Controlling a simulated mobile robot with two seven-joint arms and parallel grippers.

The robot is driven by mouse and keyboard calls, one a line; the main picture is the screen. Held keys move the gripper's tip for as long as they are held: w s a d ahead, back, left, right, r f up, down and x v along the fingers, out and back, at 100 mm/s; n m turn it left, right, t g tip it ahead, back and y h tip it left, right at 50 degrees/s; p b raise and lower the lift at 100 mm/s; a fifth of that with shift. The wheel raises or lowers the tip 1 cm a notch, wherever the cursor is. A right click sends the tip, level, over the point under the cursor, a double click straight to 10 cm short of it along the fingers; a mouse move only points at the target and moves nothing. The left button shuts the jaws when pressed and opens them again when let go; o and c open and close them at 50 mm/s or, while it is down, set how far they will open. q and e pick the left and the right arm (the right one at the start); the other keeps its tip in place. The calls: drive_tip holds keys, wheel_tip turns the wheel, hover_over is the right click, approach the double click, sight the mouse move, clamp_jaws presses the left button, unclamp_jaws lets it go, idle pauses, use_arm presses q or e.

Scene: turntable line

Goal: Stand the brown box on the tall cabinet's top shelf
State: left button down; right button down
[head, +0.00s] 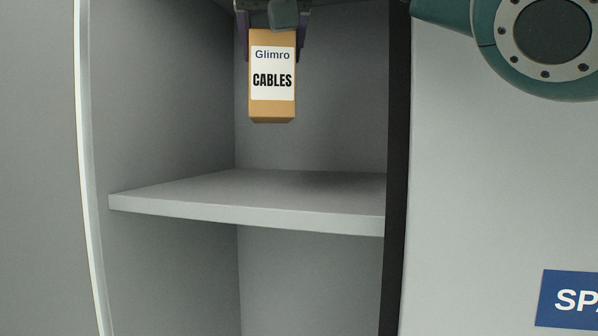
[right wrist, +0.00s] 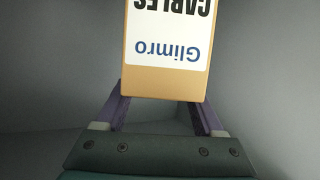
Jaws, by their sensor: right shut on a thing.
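The brown box (head: 272,110) has a white label reading "Glimro CABLES". It hangs upright in my right gripper (head: 271,45), whose purple fingers are shut on its upper part. In the head view the box is in front of the tall cabinet's opening or inside it, above the shelf (head: 200,190), with a visible gap below it. In the right wrist view the box (right wrist: 165,85) sits between the fingers of my right gripper (right wrist: 160,105), and its label appears upside down. My left gripper is in neither view.
The cabinet's left side wall (head: 83,150) and a dark vertical edge (head: 397,180) bound the opening. A light panel (head: 480,200) with a blue sign (head: 570,300) is at the right. The visible shelf surface is bare.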

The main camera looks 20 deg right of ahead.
sight(271, 121)
wheel_tip(271, 121, down, 9)
drive_tip(key=p, duration=0.5)
drive_tip(key=shift+f, duration=0.4)
unclamp_jaws()
drive_tip(key=shift+s, duration=0.1)
drive_tip(key=shift+s+a+b, duration=0.1)
drive_tip(key=shift+s+b, duration=0.1)
drive_tip(key=shift+b, duration=0.3)
drive_tip(key=b+v, duration=0.5)
drive_tip(key=v, duration=0.5)
drive_tip(key=shift+s+r, duration=0.1)
drive_tip(key=shift+r, duration=0.05)
drive_tip(key=shift+s+r, duration=0.25)
drive_tip(key=shift+s, duration=0.25)
